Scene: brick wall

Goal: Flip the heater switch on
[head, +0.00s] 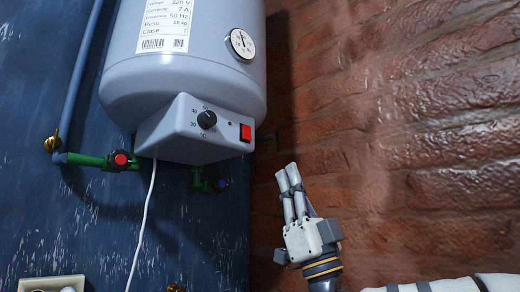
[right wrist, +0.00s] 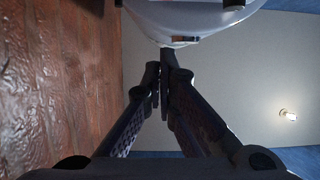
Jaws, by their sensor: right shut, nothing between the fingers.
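The heater (head: 185,65) is a grey tank on the blue wall, with a control box (head: 178,135) at its bottom. A red switch (head: 246,132) sits at the right end of the box's front, beside a dark dial (head: 207,119). My right gripper (head: 288,175) is shut and empty, pointing up, below and to the right of the switch and apart from it. In the right wrist view the shut fingers (right wrist: 163,85) point toward the heater's underside (right wrist: 195,22). The switch's position cannot be told. My left gripper is not in view.
A brick wall (head: 420,130) stands on the right, close to my right arm. Pipes with a red-knobbed valve (head: 121,160) and a white cord (head: 146,225) run below the heater at left. A socket (head: 50,284) is at lower left. The space between gripper and switch looks clear.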

